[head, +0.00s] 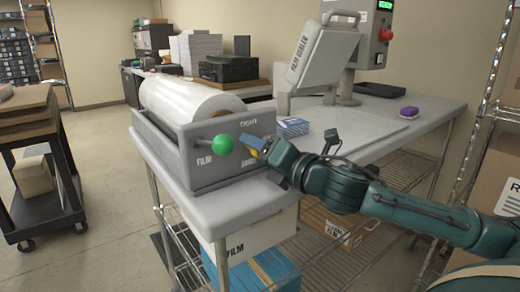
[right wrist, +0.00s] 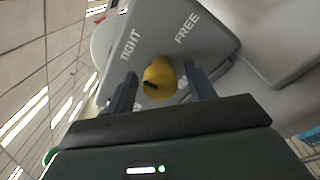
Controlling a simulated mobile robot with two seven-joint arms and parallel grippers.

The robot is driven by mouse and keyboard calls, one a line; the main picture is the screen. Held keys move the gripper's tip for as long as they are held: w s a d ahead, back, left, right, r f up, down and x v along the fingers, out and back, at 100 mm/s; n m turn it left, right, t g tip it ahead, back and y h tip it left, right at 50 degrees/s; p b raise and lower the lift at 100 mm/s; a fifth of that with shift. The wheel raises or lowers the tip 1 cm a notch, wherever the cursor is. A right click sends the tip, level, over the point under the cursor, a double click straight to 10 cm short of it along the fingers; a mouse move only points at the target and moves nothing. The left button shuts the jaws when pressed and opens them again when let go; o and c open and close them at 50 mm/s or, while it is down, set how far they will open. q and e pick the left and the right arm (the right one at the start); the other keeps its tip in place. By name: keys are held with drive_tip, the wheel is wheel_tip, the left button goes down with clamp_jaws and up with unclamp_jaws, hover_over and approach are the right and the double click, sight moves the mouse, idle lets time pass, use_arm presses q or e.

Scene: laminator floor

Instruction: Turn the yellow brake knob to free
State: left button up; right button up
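The yellow brake knob (right wrist: 160,78) sits on the grey end panel between the printed words TIGHT and FREE. A short dark mark shows on the knob's lower left part in the right wrist view. My right gripper (right wrist: 160,70) has its two fingers on either side of the knob, with a small gap visible on both sides. In the head view the right gripper (head: 262,147) is at the panel and mostly hides the yellow knob (head: 254,153). The grey film holder (head: 200,170) carries a white film roll (head: 185,99). My left gripper is not in view.
A green ball handle (head: 222,144) sticks out from the panel left of my right gripper. A metal rack is close on the right. A dark cart (head: 38,200) stands left.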

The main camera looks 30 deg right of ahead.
drive_tip(key=c, duration=0.9)
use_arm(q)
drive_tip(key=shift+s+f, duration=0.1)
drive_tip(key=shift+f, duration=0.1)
